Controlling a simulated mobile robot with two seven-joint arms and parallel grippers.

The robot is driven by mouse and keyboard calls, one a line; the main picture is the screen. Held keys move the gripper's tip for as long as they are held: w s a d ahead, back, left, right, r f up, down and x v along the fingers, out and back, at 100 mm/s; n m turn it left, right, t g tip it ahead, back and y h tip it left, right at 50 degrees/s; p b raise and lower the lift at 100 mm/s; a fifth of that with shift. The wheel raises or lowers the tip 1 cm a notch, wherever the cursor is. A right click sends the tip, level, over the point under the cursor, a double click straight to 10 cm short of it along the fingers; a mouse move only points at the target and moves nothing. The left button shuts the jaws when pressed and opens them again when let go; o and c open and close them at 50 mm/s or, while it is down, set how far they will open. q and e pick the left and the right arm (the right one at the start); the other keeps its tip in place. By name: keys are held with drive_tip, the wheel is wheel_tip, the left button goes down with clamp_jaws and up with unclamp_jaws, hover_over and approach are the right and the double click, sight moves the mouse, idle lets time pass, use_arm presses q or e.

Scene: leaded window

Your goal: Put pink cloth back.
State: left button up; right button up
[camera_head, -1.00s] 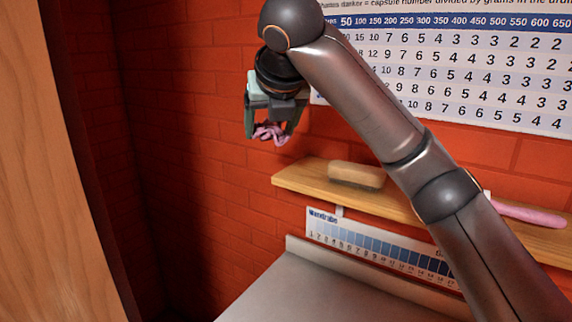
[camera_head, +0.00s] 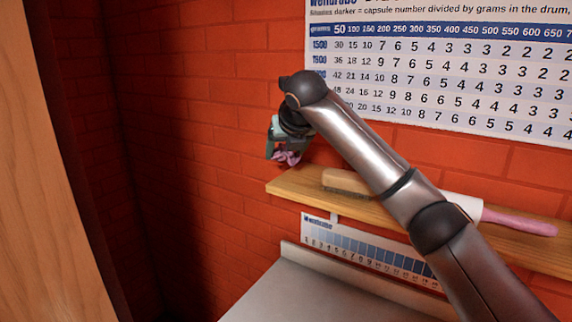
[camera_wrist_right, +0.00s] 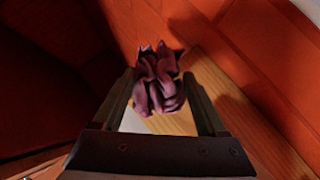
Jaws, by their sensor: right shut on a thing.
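My right gripper (camera_head: 283,155) is shut on a crumpled pink cloth (camera_head: 287,158). In the head view the cloth hangs between the fingertips, just above and beyond the left end of the wooden shelf (camera_head: 285,185). In the right wrist view the cloth (camera_wrist_right: 160,82) looks dark purple and bunched between the two fingers, with the shelf (camera_wrist_right: 225,90) below and to the right of it. Whether the cloth touches the shelf cannot be told. My left gripper is not in view.
A wooden block-like brush (camera_head: 345,182) lies on the shelf, with a pink-handled white roller (camera_head: 520,223) further right. A number chart (camera_head: 450,70) hangs above and a smaller strip chart (camera_head: 360,248) below. A pale surface (camera_head: 320,295) is underneath. The shelf's left end looks clear.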

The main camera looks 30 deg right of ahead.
sight(286, 178)
drive_tip(key=shift+w+d+f, duration=0.15)
drive_tip(key=shift+f, duration=0.85)
drive_tip(key=shift+w+d+f, duration=0.1)
drive_tip(key=shift+f, duration=0.85)
drive_tip(key=shift+f, duration=0.15)
drive_tip(key=o, duration=1.3)
drive_tip(key=shift+o, duration=0.2)
drive_tip(key=shift+s+a+r, duration=0.1)
drive_tip(key=shift+s+r, duration=0.15)
drive_tip(key=shift+r, duration=0.2)
drive_tip(key=b+v, duration=0.1)
drive_tip(key=v, duration=1)
drive_tip(key=shift+s, duration=0.2)
drive_tip(key=shift+r, duration=0.1)
